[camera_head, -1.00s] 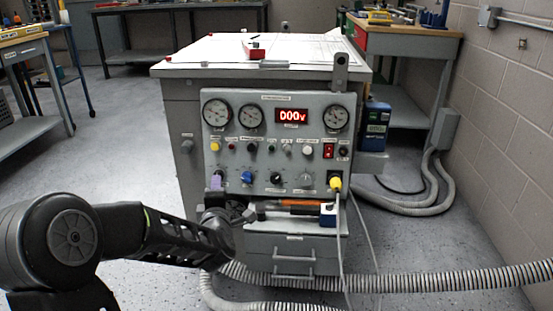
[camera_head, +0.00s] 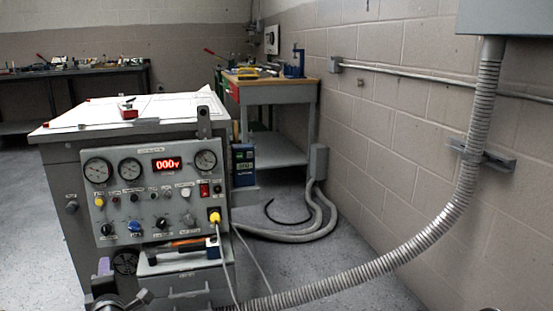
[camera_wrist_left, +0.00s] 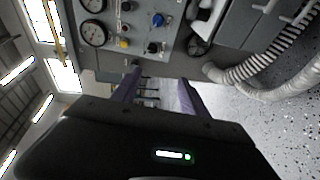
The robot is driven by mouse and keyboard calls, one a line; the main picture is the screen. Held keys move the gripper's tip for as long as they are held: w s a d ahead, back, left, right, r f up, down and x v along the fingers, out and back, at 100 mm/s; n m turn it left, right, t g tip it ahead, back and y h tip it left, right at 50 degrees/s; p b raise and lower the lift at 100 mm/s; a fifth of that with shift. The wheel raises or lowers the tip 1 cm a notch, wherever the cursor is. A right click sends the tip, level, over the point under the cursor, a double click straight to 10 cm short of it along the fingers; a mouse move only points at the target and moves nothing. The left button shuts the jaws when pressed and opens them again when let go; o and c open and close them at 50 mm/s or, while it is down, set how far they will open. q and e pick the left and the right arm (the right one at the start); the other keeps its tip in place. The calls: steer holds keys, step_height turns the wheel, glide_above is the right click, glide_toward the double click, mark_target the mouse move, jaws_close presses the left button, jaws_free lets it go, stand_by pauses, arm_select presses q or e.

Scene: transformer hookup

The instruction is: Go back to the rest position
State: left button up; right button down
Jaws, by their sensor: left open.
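My left gripper (camera_head: 112,283) shows at the bottom left of the head view, low in front of the grey test cabinet (camera_head: 72,185), with one purple finger plain. In the left wrist view the same gripper (camera_wrist_left: 158,90) has its two purple fingers well apart with nothing held between them. The cabinet's control panel (camera_head: 150,215) carries gauges, knobs and a red display (camera_head: 167,164) reading 000V. A yellow plug (camera_head: 214,215) with a grey cable sits in the panel's lower right. My right gripper is not in view.
An orange-and-black tool (camera_head: 188,243) lies on a small shelf below the panel. A ribbed conduit (camera_head: 400,258) crosses the floor and climbs the right wall. A workbench (camera_head: 275,93) stands behind.

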arm_select(q)
steer(key=s+d+f+m+g+h, duration=0.35)
steer(key=d+f+m, duration=0.5)
steer(key=f, duration=0.35)
steer(key=s+d+f+m+g+h, duration=0.25)
steer(key=d+f+m+h, duration=0.35)
steer(key=d+f, duration=0.55)
steer(key=s+d+f+m+g+h, duration=0.1)
steer(key=s+d+f+m+g, duration=0.25)
steer(key=s+d+f, duration=0.6)
steer(key=s+d+f+m+g+h, duration=0.2)
steer(key=s+d+f+m+g, duration=0.25)
steer(key=s, duration=0.75)
steer(key=s+d+r+p, duration=0.1)
steer(key=r+p, duration=1.7)
steer(key=p, duration=0.1)
steer(key=s+d+r+t+p, duration=0.1)
steer(key=s+r+p, duration=0.1)
steer(key=r+p, duration=1.6)
steer(key=shift+r+p, duration=0.25)
steer(key=shift+p, duration=0.7)
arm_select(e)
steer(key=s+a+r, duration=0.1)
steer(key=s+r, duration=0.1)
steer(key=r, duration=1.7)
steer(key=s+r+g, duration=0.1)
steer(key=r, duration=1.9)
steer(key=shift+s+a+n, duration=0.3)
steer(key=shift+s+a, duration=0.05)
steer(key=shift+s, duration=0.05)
